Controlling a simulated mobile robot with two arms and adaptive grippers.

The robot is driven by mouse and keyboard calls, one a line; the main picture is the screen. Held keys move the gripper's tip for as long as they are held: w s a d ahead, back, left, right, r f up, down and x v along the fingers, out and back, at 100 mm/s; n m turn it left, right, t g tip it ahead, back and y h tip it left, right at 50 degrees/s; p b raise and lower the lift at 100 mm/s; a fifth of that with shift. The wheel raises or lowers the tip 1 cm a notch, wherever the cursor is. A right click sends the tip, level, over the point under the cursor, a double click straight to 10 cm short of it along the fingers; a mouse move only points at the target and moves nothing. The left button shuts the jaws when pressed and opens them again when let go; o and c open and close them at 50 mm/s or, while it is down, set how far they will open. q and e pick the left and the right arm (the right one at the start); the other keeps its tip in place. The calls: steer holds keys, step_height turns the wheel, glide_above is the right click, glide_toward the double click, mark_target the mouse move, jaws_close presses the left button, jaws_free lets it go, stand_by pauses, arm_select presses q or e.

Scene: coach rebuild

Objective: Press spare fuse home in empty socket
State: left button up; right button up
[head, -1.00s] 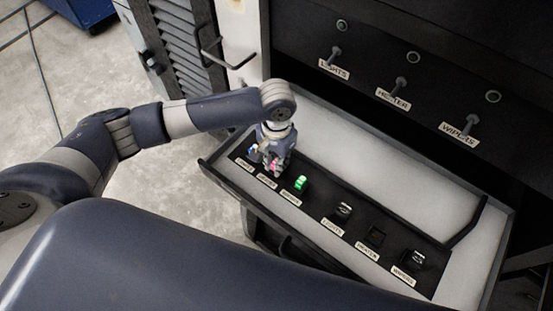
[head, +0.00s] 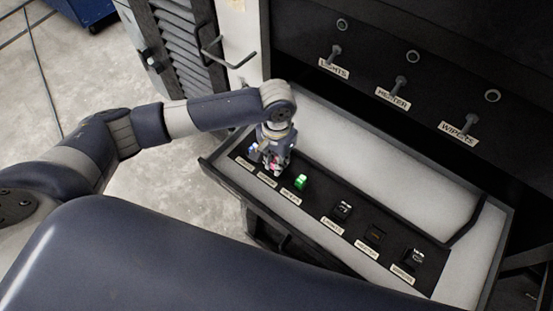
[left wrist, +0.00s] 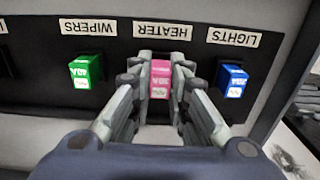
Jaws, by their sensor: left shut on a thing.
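The pink fuse (left wrist: 160,78) stands at the HEATER label in the row of coloured fuses. My left gripper (head: 272,165) points down over it, and its two fingers are shut on its sides in the left wrist view (left wrist: 160,85). The green fuse (head: 301,181) stands by the WIPERS label, and the blue fuse (left wrist: 232,80) by the LIGHTS label. Farther right on the black strip is the dark HEATER socket (head: 375,236), which looks empty. I cannot tell whether the pink fuse is still seated. My right gripper is out of view.
The strip lies in an open drawer (head: 395,151) with a pale floor. Sockets for LIGHTS (head: 342,210) and WIPERS (head: 412,259) hold clear-looking parts. A black bar runs behind the strip. Above, a dark panel (head: 420,60) carries three labelled switches.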

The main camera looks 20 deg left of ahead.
arm_select(q)
steer(key=shift+s+f, duration=0.15)
steer(key=shift+f, duration=0.25)
stand_by(0.4)
steer(key=o, duration=0.9)
steer(key=shift+c, duration=0.2)
steer(key=shift+f, duration=0.1)
steer(key=o, duration=0.5)
steer(key=shift+r, duration=0.2)
steer(key=shift+r+p, duration=3.45)
steer(key=shift+p, duration=0.75)
